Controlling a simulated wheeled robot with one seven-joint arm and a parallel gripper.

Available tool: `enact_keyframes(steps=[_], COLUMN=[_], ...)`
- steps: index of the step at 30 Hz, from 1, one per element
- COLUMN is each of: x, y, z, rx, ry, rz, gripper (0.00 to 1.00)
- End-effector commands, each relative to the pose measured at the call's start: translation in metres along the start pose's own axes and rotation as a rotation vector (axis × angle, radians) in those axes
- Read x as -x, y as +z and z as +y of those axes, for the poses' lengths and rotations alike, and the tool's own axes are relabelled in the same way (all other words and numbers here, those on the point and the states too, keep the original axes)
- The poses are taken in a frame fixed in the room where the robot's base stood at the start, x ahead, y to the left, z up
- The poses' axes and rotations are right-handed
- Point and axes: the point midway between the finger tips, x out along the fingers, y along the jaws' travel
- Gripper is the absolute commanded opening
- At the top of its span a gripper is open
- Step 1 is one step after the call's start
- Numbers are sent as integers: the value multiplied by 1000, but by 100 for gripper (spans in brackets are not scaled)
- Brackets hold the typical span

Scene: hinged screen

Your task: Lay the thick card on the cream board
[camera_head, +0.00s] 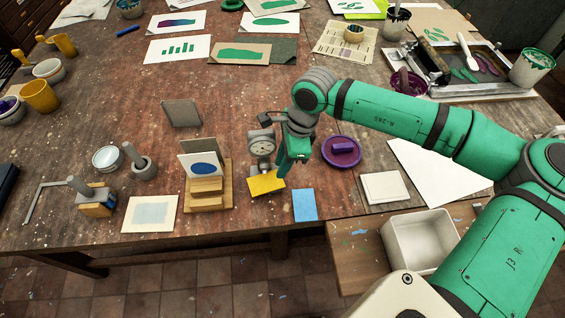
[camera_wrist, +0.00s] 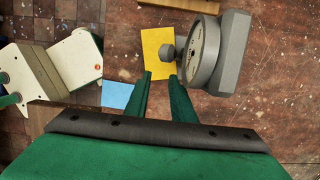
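A yellow card (camera_head: 266,184) lies at the foot of a grey dial gauge (camera_head: 262,147); which card is the thick one I cannot tell for sure. A blue card (camera_head: 304,205) lies to its right at the table's front edge. A cream board (camera_head: 130,217) with a pale blue rectangle lies at the front left. My gripper (camera_head: 281,173) is down beside the gauge, close to the yellow card. In the wrist view my gripper (camera_wrist: 160,76) is open, with its fingertips apart at the edge of the yellow card (camera_wrist: 155,40). Whether they touch it I cannot tell.
A wooden stand (camera_head: 209,200) holding cards stands left of the gauge. A purple dish (camera_head: 341,163), a pale square block (camera_head: 384,190) and a white sheet (camera_head: 440,175) lie to the right. A white bin (camera_head: 417,262) stands below the table edge.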

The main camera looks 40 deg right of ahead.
Motion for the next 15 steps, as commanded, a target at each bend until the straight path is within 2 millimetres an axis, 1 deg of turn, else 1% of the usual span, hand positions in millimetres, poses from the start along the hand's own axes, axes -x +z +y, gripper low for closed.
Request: enact_keyframes(steps=[5, 12, 15], x=[24, 69, 84], y=[-1, -1, -1], z=[0, 0, 0], rx=[0, -1, -1], ry=[-3, -3, -3], rz=[2, 1, 2], gripper=[22, 22, 22])
